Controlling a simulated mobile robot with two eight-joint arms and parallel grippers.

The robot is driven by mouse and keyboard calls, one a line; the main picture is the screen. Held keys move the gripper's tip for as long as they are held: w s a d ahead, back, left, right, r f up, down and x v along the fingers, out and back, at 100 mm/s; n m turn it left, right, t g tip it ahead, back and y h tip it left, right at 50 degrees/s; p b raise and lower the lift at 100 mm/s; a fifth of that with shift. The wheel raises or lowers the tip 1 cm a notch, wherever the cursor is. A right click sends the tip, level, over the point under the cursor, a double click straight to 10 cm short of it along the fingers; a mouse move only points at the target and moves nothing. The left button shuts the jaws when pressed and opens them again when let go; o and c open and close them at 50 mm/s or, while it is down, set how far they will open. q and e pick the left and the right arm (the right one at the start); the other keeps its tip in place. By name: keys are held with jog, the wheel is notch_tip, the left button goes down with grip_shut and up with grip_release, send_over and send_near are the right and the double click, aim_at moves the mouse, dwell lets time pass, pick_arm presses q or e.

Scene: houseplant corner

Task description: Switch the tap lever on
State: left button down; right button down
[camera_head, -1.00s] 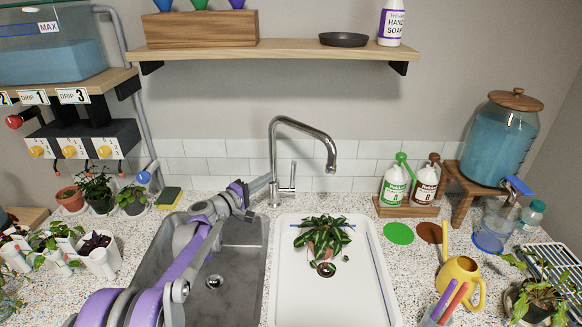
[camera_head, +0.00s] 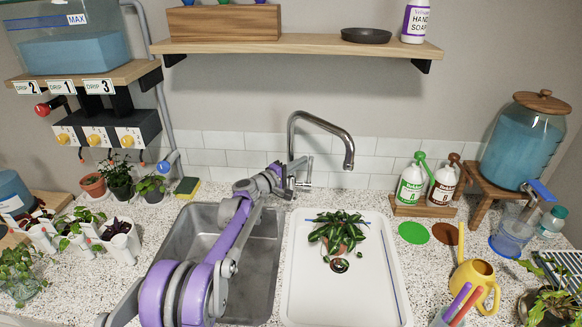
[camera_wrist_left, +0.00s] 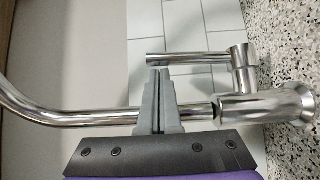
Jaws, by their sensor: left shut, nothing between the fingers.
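The chrome tap (camera_head: 347,150) rises at the back between the two sink bowls and arches to the right. Its small lever (camera_head: 308,170) stands at the right of the tap base, partly hidden by my left gripper. My left gripper (camera_head: 286,176) is at the tap base, shut and empty. In the left wrist view the closed fingers (camera_wrist_left: 159,85) lie in front of the tap pipe (camera_wrist_left: 80,118). Their tips are close to the free end of the lever bar (camera_wrist_left: 195,58); I cannot tell whether they touch. My right gripper is not in view.
A leafy potted plant (camera_head: 337,232) sits in the white bowl (camera_head: 300,290) at right. The grey bowl (camera_head: 262,255) lies under my left arm. Two bottles on a wooden stand (camera_head: 425,210) are right of the tap. A shelf (camera_head: 300,46) spans the wall above.

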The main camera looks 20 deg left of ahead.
pick_arm(q)
jog(key=shift+x, duration=0.95)
jog(key=shift+s, duration=0.2)
